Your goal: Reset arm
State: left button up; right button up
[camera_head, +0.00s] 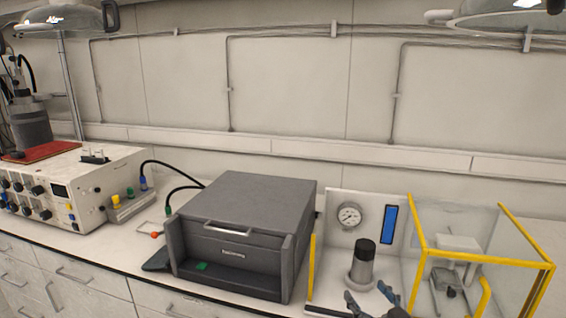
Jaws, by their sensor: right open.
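My right gripper (368,295) shows at the bottom edge, right of centre. Its two dark fingertips are apart, with nothing seen between them. Just behind it in the picture is a small metal reactor vessel (361,270) with a black cap, upright on a light base. I cannot tell whether the fingers touch it. Most of my right arm is cut off by the frame. My left gripper is not in view.
A pressure gauge (349,216) and a blue strip are on the panel behind the vessel. A yellow-framed clear enclosure (548,268) stands at right. A large grey box unit (250,200) stands left of the vessel, with a white control instrument (85,185) farther left.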

jog(key=s+a+f+n+g+h, duration=0.1)
jog(key=s+a+f+g, duration=0.2)
jog(key=s+f, duration=0.4)
jog(key=s+a+f+g, duration=0.2)
jog(key=s+f+g, duration=0.2)
jog(key=s, duration=0.5)
jog(key=s+d+f+m+g+h, duration=0.1)
jog(key=s+d+f+g+h, duration=0.15)
jog(key=s, duration=0.75)
jog(key=s+d+f+m+g+h, duration=0.1)
jog(key=s+d+m+g+h, duration=0.2)
jog(key=s, duration=0.8)
notch_tip(320, 180, down, 26)
jog(key=n+g+y, duration=0.1)
jog(key=n+g, duration=0.1)
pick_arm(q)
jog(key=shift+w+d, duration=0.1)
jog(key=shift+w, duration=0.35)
pick_arm(e)
jog(key=s+d+f+g, duration=0.1)
jog(key=s+d+f, duration=0.2)
jog(key=s+f, duration=1.3)
jog(key=shift+s, duration=0.8)
